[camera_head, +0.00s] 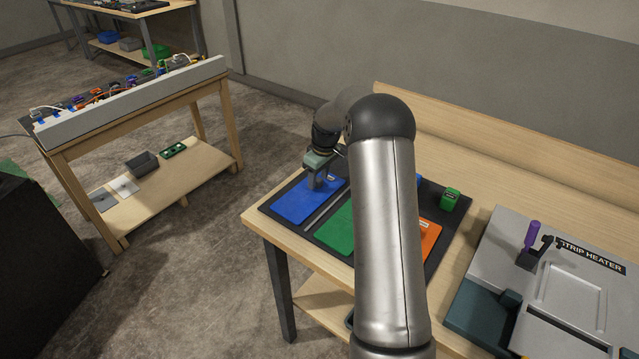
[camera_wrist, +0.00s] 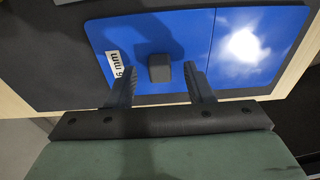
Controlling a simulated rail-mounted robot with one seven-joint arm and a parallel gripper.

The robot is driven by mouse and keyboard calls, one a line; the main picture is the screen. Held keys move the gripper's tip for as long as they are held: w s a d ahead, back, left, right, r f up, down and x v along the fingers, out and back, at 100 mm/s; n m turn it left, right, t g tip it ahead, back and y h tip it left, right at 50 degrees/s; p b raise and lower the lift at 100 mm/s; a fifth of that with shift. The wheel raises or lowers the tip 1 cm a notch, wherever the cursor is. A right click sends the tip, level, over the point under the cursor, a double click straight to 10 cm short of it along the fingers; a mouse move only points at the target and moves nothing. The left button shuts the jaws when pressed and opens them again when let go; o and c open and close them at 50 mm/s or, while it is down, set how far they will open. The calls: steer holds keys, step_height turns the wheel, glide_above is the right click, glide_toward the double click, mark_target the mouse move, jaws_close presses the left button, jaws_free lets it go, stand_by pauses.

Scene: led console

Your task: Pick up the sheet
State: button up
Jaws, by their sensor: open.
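A blue sheet (camera_head: 293,207) lies flat on a dark mat (camera_head: 455,218) at the left end of the workbench. A green sheet (camera_head: 338,231) and an orange sheet (camera_head: 429,243) lie to its right, partly hidden behind my arm. My gripper (camera_head: 315,186) points down over the far part of the blue sheet. In the wrist view, the blue sheet (camera_wrist: 185,25) carries a white "6 mm" label (camera_wrist: 115,67) and a small dark block (camera_wrist: 159,68). My gripper's open fingers (camera_wrist: 161,75) are on either side of the block; contact is not clear.
A strip heater (camera_head: 560,275) with a purple-handled lever (camera_head: 533,234) stands on the bench at right. A small green block (camera_head: 450,198) is on the mat's far right. A wooden table with a long grey console (camera_head: 135,100) stands at left, across open floor.

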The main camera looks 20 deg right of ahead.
jaws_close()
steer(key=shift+r, duration=0.1)
